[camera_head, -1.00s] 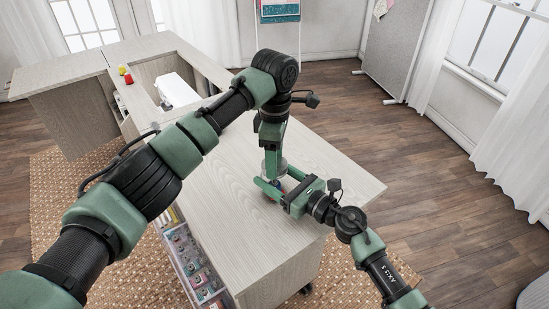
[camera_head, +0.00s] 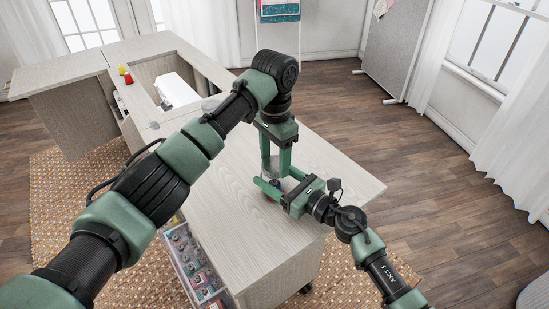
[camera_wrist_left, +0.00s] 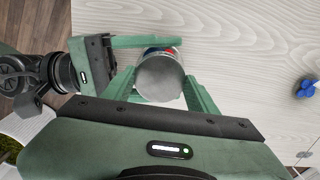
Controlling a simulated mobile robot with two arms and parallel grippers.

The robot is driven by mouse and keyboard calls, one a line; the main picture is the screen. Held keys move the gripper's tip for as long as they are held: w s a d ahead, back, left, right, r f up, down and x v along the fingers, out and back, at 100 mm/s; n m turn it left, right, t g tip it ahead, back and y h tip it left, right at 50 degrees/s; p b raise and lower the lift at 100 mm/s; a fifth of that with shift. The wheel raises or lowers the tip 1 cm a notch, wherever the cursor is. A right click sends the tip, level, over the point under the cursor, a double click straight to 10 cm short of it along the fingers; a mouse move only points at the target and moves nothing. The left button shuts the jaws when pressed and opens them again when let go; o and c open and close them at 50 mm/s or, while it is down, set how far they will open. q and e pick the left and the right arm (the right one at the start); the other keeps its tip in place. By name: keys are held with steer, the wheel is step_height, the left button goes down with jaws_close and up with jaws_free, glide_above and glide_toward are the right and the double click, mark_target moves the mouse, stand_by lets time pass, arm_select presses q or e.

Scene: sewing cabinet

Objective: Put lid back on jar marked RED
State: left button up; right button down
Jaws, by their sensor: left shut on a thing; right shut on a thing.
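The round grey lid (camera_wrist_left: 160,77) sits between the fingers of my left gripper (camera_wrist_left: 162,88) in the left wrist view. A jar (camera_wrist_left: 170,50) with red and blue showing on its side is partly visible beneath it. I cannot read a marking or tell whether the lid is fully seated. In the head view, my left gripper (camera_head: 275,160) points down over the tabletop, shut on the lid. My right gripper (camera_head: 279,189) comes in from the right, low over the table, shut on the jar. The fingers hide much of the jar.
A clear jar (camera_head: 212,102) stands behind my left arm. An open drawer of small items (camera_head: 190,258) juts out below.

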arm_select(q)
steer(key=m, duration=0.7)
steer(key=shift+m, duration=0.3)
steer(key=m, duration=0.6)
steer(key=o, duration=1.6)
step_height(320, 180, up, 12)
arm_select(e)
steer(key=shift+c, duration=1.1)
jaws_free()
